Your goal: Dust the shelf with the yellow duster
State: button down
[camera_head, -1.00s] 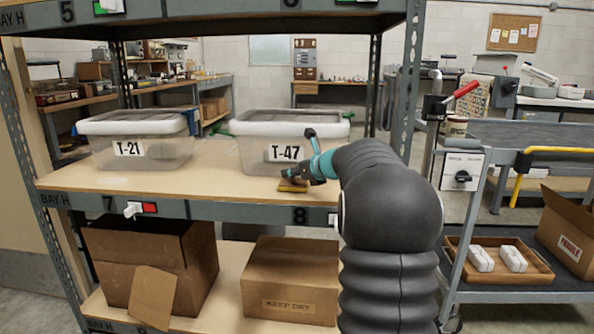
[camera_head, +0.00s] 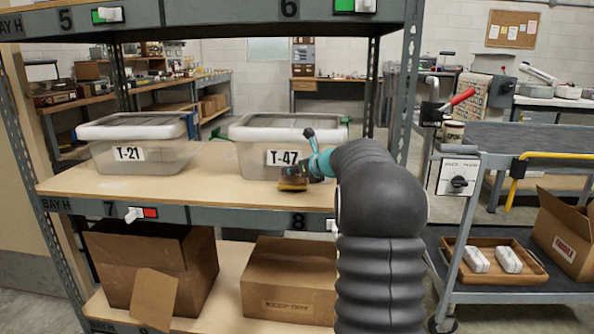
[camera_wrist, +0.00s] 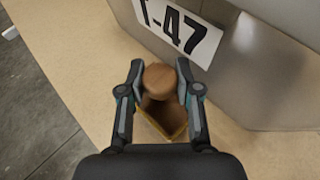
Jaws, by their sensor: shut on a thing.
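The yellow duster (camera_head: 293,184) is at the shelf's surface in front of the T-47 bin. In the wrist view its round wooden knob sits between my fingers, with the yellow-edged base (camera_wrist: 172,122) below. My gripper (camera_head: 312,165) is shut on the duster; it also shows in the wrist view (camera_wrist: 159,80). The shelf (camera_head: 200,178) is a pale wood board with a grey metal front edge. My arm hides the shelf's right end. I cannot tell whether the duster touches the board.
Clear bins with white lids, T-21 (camera_head: 150,158) and T-47 (camera_head: 255,158), stand on the shelf. Bare board lies between and in front of them. An upper shelf (camera_head: 210,25) hangs above. Cardboard boxes (camera_head: 290,283) fill the lower shelf. A cart (camera_head: 520,296) stands at the right.

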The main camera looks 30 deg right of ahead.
jog(key=shift+r+p, duration=1.6)
jog(key=shift+r, duration=0.75)
jog(key=shift+r, duration=1.55)
jog(key=shift+d, duration=0.1)
